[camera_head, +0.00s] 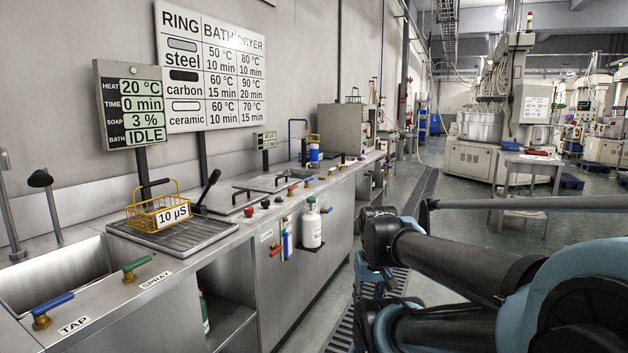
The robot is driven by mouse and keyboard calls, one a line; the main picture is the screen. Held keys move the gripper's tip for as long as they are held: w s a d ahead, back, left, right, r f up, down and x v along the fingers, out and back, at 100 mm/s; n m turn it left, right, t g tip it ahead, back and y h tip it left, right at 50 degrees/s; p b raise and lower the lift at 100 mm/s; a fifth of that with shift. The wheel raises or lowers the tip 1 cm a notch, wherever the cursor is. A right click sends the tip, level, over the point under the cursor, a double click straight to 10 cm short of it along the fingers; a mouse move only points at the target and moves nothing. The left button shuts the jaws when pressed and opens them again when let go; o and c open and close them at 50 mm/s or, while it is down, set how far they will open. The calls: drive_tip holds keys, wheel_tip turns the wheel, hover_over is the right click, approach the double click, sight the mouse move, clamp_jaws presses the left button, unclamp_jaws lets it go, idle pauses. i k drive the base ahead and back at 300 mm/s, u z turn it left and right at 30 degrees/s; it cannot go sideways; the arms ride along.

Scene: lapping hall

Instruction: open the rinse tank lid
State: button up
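Flat steel lids are set in the counter beyond the drain tray. The nearer lid (232,203) has a dark bar handle (248,193) and lies flat and closed. A second lid (276,187) with a similar dark handle (290,175) lies flat just beyond it. I cannot read which one is the rinse tank's lid. My arm reaches in from the right, over the aisle and apart from the counter. I cannot make out my gripper's fingers in this view.
A yellow wire basket (155,208) marked 10 µS stands on the ribbed drain tray (190,238), near a black lever (209,187). A sink (60,275) lies near left. Coloured valves line the counter edge. A white bottle (312,228) sits on a front shelf.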

sight(264, 183)
drive_tip(key=z, duration=0.35)
drive_tip(key=k, duration=0.75)
drive_tip(key=z, duration=0.45)
drive_tip(key=i, duration=1.95)
drive_tip(key=u, duration=1.2)
drive_tip(key=i, duration=0.7)
drive_tip(key=u, duration=0.4)
